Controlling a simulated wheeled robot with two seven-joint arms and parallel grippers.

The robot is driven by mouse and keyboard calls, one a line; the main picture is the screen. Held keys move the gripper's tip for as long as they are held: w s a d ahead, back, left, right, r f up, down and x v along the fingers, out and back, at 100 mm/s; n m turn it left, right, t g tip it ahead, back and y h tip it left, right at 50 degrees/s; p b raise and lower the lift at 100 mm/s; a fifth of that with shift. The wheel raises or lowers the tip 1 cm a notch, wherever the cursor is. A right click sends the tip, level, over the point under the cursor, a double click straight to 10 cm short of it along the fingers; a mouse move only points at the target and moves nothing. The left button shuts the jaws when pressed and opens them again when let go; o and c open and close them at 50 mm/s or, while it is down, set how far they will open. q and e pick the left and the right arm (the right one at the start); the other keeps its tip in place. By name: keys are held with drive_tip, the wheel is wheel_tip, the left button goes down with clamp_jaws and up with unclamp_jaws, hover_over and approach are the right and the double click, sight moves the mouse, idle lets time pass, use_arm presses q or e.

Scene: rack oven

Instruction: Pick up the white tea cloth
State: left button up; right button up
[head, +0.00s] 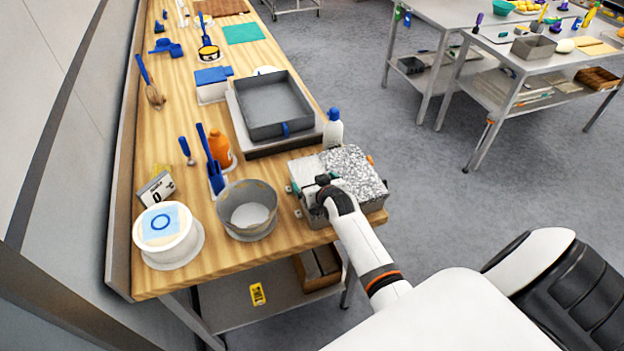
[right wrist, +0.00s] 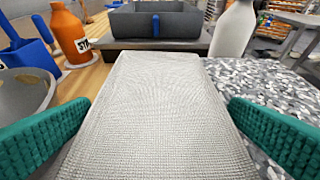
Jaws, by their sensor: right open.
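The white tea cloth (right wrist: 158,115) fills the middle of the right wrist view, a pale, finely woven folded pad. In the head view its pale top (head: 307,167) shows at the right front of the wooden bench, partly hidden by my right gripper. My right gripper (head: 318,188) is open at the near side of the cloth. In the right wrist view its green ridged fingers (right wrist: 158,132) stand on either side of the cloth, with a gap showing on the right. I cannot tell whether the left finger touches it. My left gripper is not in view.
A grey speckled surface (head: 357,172) lies right beside the cloth. A metal pot (head: 262,232) and a white tub (head: 185,250) stand to the left. Behind are a white bottle (head: 332,134), an orange bottle (head: 219,147) and a grey tray (head: 272,104).

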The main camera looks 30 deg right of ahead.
drive_tip(key=shift+w+f, duration=0.1)
drive_tip(key=shift+w, duration=0.05)
drive_tip(key=c, duration=0.8)
